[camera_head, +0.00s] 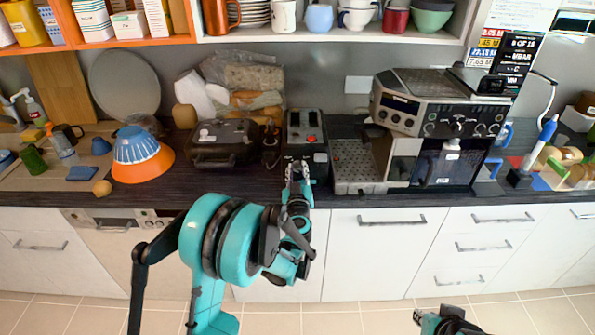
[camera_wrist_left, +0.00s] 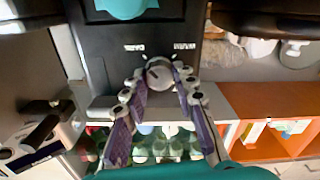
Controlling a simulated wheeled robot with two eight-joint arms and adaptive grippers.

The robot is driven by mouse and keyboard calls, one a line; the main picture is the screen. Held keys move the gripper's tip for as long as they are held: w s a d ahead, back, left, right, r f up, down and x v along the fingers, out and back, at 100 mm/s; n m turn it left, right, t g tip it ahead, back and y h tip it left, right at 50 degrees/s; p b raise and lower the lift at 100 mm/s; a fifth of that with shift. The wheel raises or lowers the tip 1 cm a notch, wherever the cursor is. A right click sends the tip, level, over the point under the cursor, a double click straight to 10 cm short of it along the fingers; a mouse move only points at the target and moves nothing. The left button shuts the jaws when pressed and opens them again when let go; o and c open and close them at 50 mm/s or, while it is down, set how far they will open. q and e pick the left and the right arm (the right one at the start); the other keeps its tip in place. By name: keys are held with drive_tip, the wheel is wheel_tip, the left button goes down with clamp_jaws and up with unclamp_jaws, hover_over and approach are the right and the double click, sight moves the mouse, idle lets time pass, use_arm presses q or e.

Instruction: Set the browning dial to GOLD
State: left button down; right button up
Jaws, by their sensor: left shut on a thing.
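The browning dial (camera_wrist_left: 158,74) is a round light-grey knob on the dark front of an appliance. In the left wrist view it sits between the two fingertips of my left gripper (camera_wrist_left: 160,66), which is shut on it. White labels and tick marks beside the dial are too blurred to read. In the head view the appliance is a black toaster (camera_head: 306,128) with red on top, and my left gripper (camera_head: 298,172) is at its front, hiding the dial. My right gripper (camera_head: 446,320) is only partly in view at the bottom edge, far from the toaster.
A black waffle-iron-like appliance (camera_head: 224,140) stands left of the toaster, and a large coffee machine (camera_head: 440,120) stands to the right. A blue and orange bowl (camera_head: 143,158) is further left. A shelf with cups (camera_head: 340,38) hangs above. White cabinets (camera_head: 372,255) lie below the counter.

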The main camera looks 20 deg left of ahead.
use_arm(q)
drive_tip(key=shift+n, duration=0.4)
drive_tip(key=n+b, duration=0.1)
drive_tip(key=n, duration=0.2)
drive_tip(key=shift+f, duration=0.1)
drive_tip(key=n+b, duration=0.1)
drive_tip(key=n, duration=0.3)
drive_tip(key=shift+n, duration=0.3)
drive_tip(key=n+b, duration=0.1)
drive_tip(key=n, duration=0.3)
drive_tip(key=shift+a+n, duration=0.1)
drive_tip(key=shift+n, duration=0.2)
drive_tip(key=n+b, duration=0.1)
drive_tip(key=n, duration=0.3)
drive_tip(key=shift+n, duration=0.3)
drive_tip(key=c, duration=1.2)
unclamp_jaws()
drive_tip(key=shift+s, duration=0.1)
